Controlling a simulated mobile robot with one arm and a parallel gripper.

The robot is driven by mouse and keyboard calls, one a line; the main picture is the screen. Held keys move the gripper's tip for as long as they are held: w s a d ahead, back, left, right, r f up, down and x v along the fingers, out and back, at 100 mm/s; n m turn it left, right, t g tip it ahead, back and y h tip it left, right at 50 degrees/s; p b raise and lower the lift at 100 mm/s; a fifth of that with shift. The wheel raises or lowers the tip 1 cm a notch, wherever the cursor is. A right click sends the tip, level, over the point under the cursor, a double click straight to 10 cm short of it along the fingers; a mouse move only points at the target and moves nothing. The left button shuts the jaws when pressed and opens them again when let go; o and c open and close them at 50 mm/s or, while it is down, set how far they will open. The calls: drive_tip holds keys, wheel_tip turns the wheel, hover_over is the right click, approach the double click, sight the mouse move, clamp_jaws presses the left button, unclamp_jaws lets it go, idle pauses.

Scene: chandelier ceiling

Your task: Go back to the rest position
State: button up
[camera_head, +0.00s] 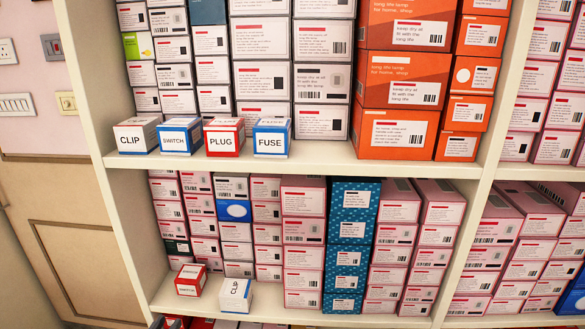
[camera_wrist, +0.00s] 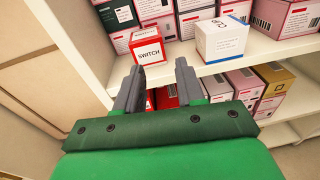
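My gripper (camera_wrist: 160,66) shows only in the wrist view. Its two grey fingers are apart with nothing between them, so it is open. The fingertips are just in front of and below a red and white SWITCH box (camera_wrist: 147,46) at the shelf's front edge. A white and blue CLIP box (camera_wrist: 221,40) stands to the right of it. In the head view the same red box (camera_head: 190,280) and CLIP box (camera_head: 235,295) stand on the lower shelf. My gripper and arm are not seen in the head view.
On the upper shelf (camera_head: 330,160) stand labelled CLIP (camera_head: 137,136), SWITCH (camera_head: 181,137), PLUG (camera_head: 224,137) and FUSE (camera_head: 271,137) boxes. Stacked boxes fill the shelves behind. A shelf side panel (camera_head: 90,80) stands at left, beside a wall with switches (camera_head: 15,104).

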drive_tip(key=w+d+r+m+g+h, duration=0.2)
drive_tip(key=w+d+r+m+h, duration=0.3)
drive_tip(key=d+r, duration=0.45)
drive_tip(key=w+d+r+m+g+h, duration=0.1)
drive_tip(key=w+d+r+m+h, duration=0.4)
drive_tip(key=d, duration=0.7)
drive_tip(key=s+d+r+m+g+h, duration=0.2)
drive_tip(key=s+d+r+m+g, duration=0.15)
drive_tip(key=d, duration=0.65)
drive_tip(key=s+d+r+m+g+h, duration=0.15)
drive_tip(key=d+r+m+g, duration=0.3)
drive_tip(key=d, duration=0.65)
drive_tip(key=s+d+r+m+g+y, duration=0.1)
drive_tip(key=s+d+m+g+y, duration=0.15)
drive_tip(key=s+d+g, duration=0.5)
drive_tip(key=s+d+m+g+y, duration=0.2)
drive_tip(key=s+d+m, duration=0.2)
drive_tip(key=s+d, duration=0.7)
drive_tip(key=s+a+f+m+g+y, duration=0.1)
drive_tip(key=s+a+g+y, duration=0.2)
drive_tip(key=s, duration=1.1)
drive_tip(key=w+a+f+m+t+y, duration=0.2)
drive_tip(key=a+m+t+y, duration=0.2)
drive_tip(key=a+m+y, duration=0.3)
drive_tip(key=shift+a+m, duration=0.15)
drive_tip(key=shift+m, duration=1)
